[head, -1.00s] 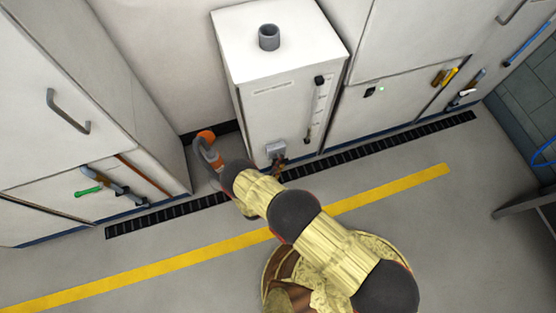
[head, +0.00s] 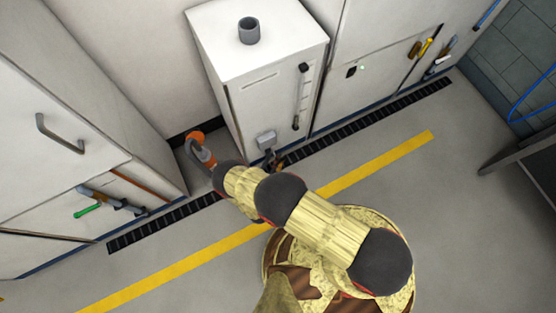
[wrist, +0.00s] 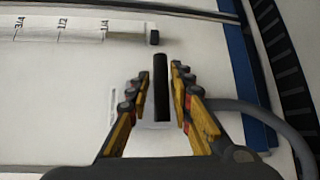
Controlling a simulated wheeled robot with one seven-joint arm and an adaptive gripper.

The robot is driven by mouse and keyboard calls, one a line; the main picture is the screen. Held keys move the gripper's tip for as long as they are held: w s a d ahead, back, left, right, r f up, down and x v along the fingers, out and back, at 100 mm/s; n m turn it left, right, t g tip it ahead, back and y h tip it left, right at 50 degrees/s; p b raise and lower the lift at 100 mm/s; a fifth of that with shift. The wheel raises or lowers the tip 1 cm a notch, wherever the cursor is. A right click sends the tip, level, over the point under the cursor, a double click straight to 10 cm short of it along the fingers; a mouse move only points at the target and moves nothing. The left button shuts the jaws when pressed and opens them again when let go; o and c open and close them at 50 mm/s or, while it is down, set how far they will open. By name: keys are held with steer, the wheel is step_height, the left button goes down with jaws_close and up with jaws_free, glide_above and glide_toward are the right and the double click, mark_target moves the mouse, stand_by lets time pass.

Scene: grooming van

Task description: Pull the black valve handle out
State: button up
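The black valve handle (wrist: 161,88) shows in the wrist view as a dark bar standing between my two fingers. My gripper (wrist: 160,76) has one finger on each side of it, with a narrow gap on both sides, so it looks open around the handle. In the head view my gripper (head: 273,161) is low at the front of the white tank cabinet (head: 268,95), just below a grey valve block (head: 266,140). The handle cannot be made out clearly there.
A level gauge (wrist: 62,28) with fraction marks lies beside the handle. A grey hose (wrist: 265,112) runs to the right of my fingers. A black floor grate (head: 380,118) runs along the cabinets. An orange-ended pipe (head: 197,138) is left of the tank. Open floor lies in front.

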steer(key=shift+o, duration=1.1)
steer(key=v, duration=1.2)
